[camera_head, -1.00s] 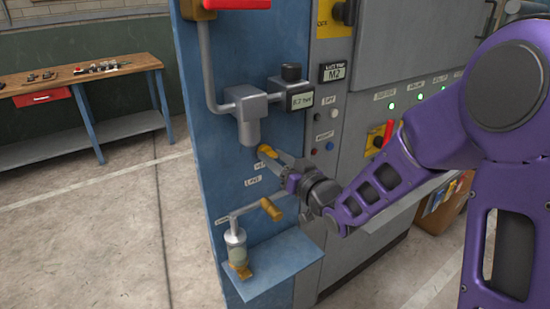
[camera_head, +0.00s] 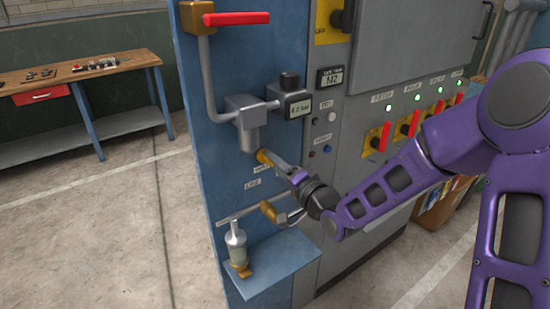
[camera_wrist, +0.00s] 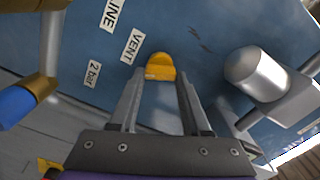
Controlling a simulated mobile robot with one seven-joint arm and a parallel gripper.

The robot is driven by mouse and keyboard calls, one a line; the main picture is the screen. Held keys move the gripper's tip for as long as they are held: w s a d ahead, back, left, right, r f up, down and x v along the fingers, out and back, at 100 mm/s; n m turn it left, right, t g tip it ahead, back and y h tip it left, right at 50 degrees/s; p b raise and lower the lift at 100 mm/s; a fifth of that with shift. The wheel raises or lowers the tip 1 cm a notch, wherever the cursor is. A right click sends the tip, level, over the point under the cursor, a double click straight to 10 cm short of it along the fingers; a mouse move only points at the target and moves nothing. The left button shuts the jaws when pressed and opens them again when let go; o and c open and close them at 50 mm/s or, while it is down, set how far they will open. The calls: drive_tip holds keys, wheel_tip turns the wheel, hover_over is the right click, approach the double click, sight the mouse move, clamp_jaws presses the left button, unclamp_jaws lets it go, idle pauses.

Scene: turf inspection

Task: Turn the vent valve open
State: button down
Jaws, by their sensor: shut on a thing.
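The vent valve is a small yellow knob (camera_head: 263,157) on the blue panel, just below a grey cylindrical body. In the wrist view the yellow knob (camera_wrist: 160,66) sits between the tips of my two fingers, beside a VENT label (camera_wrist: 131,46). My gripper (camera_head: 271,161) reaches it from the lower right and is shut on it. It also shows in the wrist view (camera_wrist: 159,82). The fingers cover the knob's sides, so its exact turn angle is hard to read.
A grey pipe body (camera_head: 246,118) and a gauge (camera_head: 297,104) are close above the knob. A red-handled valve (camera_head: 237,18) is at the top. Red switches (camera_head: 386,136) line the cabinet at right.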

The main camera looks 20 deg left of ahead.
drive_tip(key=shift+m+p, duration=1.05)
drive_tip(key=shift+m, duration=1.25)
drive_tip(key=shift+c, duration=1.8)
unclamp_jaws()
drive_tip(key=shift+f, duration=0.1)
